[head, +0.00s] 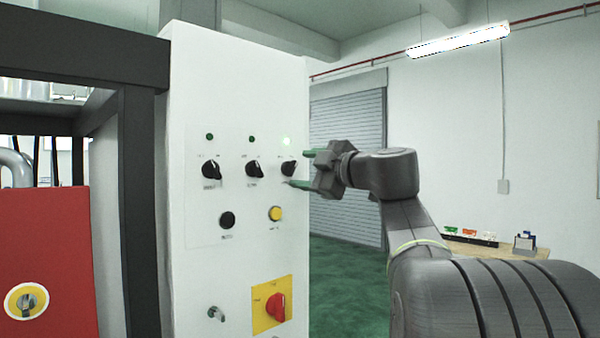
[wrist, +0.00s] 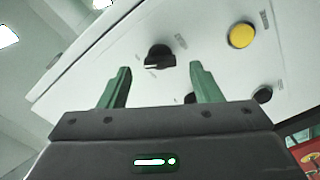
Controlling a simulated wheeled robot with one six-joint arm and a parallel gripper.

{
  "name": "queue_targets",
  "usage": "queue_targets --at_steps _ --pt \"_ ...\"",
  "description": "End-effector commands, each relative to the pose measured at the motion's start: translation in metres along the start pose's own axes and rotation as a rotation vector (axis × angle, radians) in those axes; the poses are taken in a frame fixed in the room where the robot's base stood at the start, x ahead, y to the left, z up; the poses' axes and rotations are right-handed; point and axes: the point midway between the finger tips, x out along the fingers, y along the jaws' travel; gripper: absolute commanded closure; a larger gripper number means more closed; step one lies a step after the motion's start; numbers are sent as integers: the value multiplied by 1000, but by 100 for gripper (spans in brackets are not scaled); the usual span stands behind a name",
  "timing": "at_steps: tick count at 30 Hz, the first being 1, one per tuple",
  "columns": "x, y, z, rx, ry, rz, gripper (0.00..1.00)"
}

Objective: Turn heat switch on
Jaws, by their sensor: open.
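A white control panel (head: 240,100) carries a row of three black rotary knobs: left (head: 212,169), middle (head: 253,169) and right (head: 288,168). Their labels are too small to read, so I cannot tell which is the heat switch. In the wrist view, a black knob (wrist: 160,57) shows between and beyond the open fingers (wrist: 160,68), with nothing held.
A black button (head: 227,220), a yellow button (head: 275,213) and a red rotary switch (head: 276,307) on a yellow plate sit lower on the panel. A dark frame (head: 140,200) and a red box (head: 50,250) stand left. The floor right of the panel is clear.

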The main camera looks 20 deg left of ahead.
Motion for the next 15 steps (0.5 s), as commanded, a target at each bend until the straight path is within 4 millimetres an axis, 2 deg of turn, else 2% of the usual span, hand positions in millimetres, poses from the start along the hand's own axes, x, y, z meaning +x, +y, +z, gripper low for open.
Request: queue_targets --at_steps 6,15 --pt "-47 -1 2 -2 -5 4 42" --pt "-95 -1 2 1 -4 2 42"
